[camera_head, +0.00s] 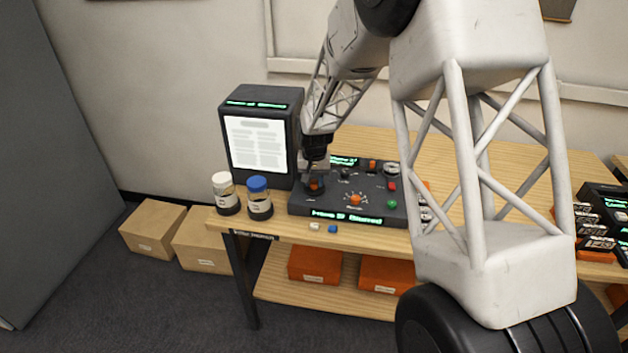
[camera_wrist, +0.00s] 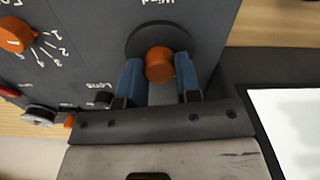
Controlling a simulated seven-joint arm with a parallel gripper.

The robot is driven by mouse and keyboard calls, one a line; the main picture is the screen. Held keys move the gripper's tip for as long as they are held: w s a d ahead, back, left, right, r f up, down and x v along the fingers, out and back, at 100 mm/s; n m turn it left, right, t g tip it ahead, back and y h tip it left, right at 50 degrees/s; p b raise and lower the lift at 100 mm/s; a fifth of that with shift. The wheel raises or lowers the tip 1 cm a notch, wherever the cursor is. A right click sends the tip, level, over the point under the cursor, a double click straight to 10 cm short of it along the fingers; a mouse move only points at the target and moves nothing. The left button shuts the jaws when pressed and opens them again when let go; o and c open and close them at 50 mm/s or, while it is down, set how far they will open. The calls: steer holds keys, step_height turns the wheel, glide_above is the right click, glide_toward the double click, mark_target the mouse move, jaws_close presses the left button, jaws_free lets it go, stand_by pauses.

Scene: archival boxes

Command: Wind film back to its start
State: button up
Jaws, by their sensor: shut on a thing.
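A dark grey control panel (camera_head: 377,207) lies on the wooden table, with a lit green text strip along its front edge. At its left end, my gripper (camera_head: 315,178) reaches down over an orange knob. In the wrist view, my gripper (camera_wrist: 160,72) has its two blue fingers on either side of this orange wind knob (camera_wrist: 159,64), which sits on a round dark disc under the label "Wind". The fingers are shut on the knob. A film reader screen (camera_head: 256,145) showing a white page stands behind the panel, to the left.
A white-capped jar (camera_head: 225,194) and a blue-capped jar (camera_head: 259,198) stand left of the panel. A second orange dial (camera_head: 355,200) and a red button (camera_head: 392,187) are on the panel. Small white and blue pieces lie in front. Cardboard boxes (camera_head: 203,240) stand on the floor.

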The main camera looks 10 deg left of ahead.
steer(key=shift+n, duration=0.3)
steer(key=n, duration=1)
steer(key=shift+n, duration=0.3)
stand_by(0.3)
steer(key=o, duration=0.9)
